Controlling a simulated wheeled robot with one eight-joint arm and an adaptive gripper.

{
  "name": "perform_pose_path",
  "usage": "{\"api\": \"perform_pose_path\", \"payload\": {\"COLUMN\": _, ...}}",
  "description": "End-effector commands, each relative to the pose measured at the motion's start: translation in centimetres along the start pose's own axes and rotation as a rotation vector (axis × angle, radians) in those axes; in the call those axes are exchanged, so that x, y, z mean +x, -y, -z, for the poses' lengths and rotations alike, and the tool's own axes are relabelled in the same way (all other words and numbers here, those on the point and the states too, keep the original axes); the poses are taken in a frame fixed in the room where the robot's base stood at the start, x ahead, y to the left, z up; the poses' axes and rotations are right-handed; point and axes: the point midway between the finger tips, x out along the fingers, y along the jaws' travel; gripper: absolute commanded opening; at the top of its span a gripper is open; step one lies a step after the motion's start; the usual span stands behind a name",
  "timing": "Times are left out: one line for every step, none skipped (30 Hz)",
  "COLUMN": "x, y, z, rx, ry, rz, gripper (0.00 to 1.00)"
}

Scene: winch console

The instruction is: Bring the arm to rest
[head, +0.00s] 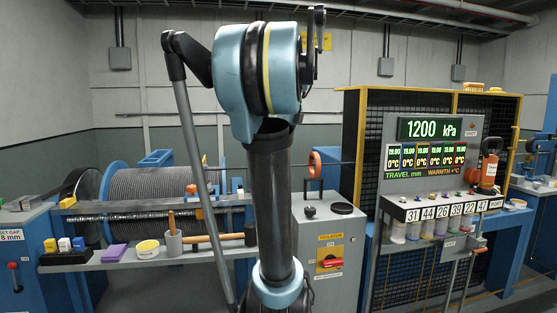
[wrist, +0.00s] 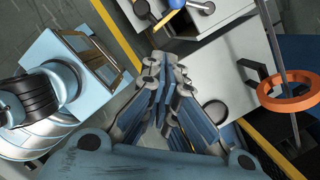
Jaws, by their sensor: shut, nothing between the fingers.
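My arm (head: 270,190) stands upright in the middle of the head view, with its light blue joint at the top. My gripper is not visible in the head view. In the wrist view my gripper (wrist: 165,65) is shut and empty, its fingertips close together in the upper middle. A grey box with a yellow edge lies beyond the fingertips. An orange ring (wrist: 288,90) on a rod is to the right, apart from the fingers. Light blue and black parts at the left of the wrist view look like my own arm.
Behind my arm are a cable drum (head: 150,185), a shelf (head: 130,262) with a mallet and pots, and a grey cabinet (head: 330,225) with a red switch (head: 330,262). To the right, a console display (head: 437,128) reads 1200 kPa above several numbered levers. An orange ring (head: 315,163) shows near the cabinet.

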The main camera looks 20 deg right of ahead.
Motion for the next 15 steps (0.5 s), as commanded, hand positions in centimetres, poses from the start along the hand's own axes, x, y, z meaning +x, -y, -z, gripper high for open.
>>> {"api": "perform_pose_path", "payload": {"x": -0.45, "y": -0.02, "z": -0.02, "rx": 0.0, "ry": 0.0, "rz": 0.0, "gripper": 0.0}}
{"api": "perform_pose_path", "payload": {"x": -0.63, "y": -0.03, "z": -0.02, "rx": 0.0, "ry": 0.0, "rz": 0.0, "gripper": 0.0}}
{"api": "perform_pose_path", "payload": {"x": -0.81, "y": -0.05, "z": -0.03, "rx": 0.0, "ry": 0.0, "rz": 0.0, "gripper": 0.0}}
{"api": "perform_pose_path", "payload": {"x": -0.91, "y": -0.06, "z": -0.04, "rx": 0.0, "ry": 0.0, "rz": 0.0, "gripper": 0.0}}
{"api": "perform_pose_path", "payload": {"x": -0.99, "y": -0.07, "z": -0.05, "rx": 0.0, "ry": 0.0, "rz": 0.0, "gripper": 0.0}}
{"api": "perform_pose_path", "payload": {"x": -1.06, "y": -0.08, "z": -0.06, "rx": -0.001, "ry": 0.0, "rz": 0.0, "gripper": 0.0}}
{"api": "perform_pose_path", "payload": {"x": -1.09, "y": -0.09, "z": -0.06, "rx": -0.001, "ry": 0.0, "rz": -0.001, "gripper": 0.0}}
{"api": "perform_pose_path", "payload": {"x": -1.11, "y": -0.1, "z": -0.07, "rx": -0.001, "ry": 0.0, "rz": -0.001, "gripper": 0.0}}
{"api": "perform_pose_path", "payload": {"x": -1.1, "y": -0.14, "z": -0.12, "rx": -0.002, "ry": 0.0, "rz": -0.001, "gripper": 0.0}}
{"api": "perform_pose_path", "payload": {"x": -1.09, "y": -0.15, "z": -0.13, "rx": -0.002, "ry": 0.0, "rz": -0.001, "gripper": 0.0}}
{"api": "perform_pose_path", "payload": {"x": -1.09, "y": -0.16, "z": -0.13, "rx": -0.002, "ry": 0.0, "rz": -0.001, "gripper": 0.0}}
{"api": "perform_pose_path", "payload": {"x": -1.09, "y": -0.16, "z": -0.13, "rx": -0.002, "ry": 0.0, "rz": -0.001, "gripper": 0.0}}
{"api": "perform_pose_path", "payload": {"x": -1.08, "y": -0.16, "z": -0.13, "rx": -0.002, "ry": 0.0, "rz": -0.001, "gripper": 0.0}}
{"api": "perform_pose_path", "payload": {"x": -1.08, "y": -0.16, "z": -0.13, "rx": -0.002, "ry": 0.0, "rz": -0.001, "gripper": 0.0}}
{"api": "perform_pose_path", "payload": {"x": -1.08, "y": -0.16, "z": -0.13, "rx": -0.002, "ry": 0.0, "rz": -0.001, "gripper": 0.0}}
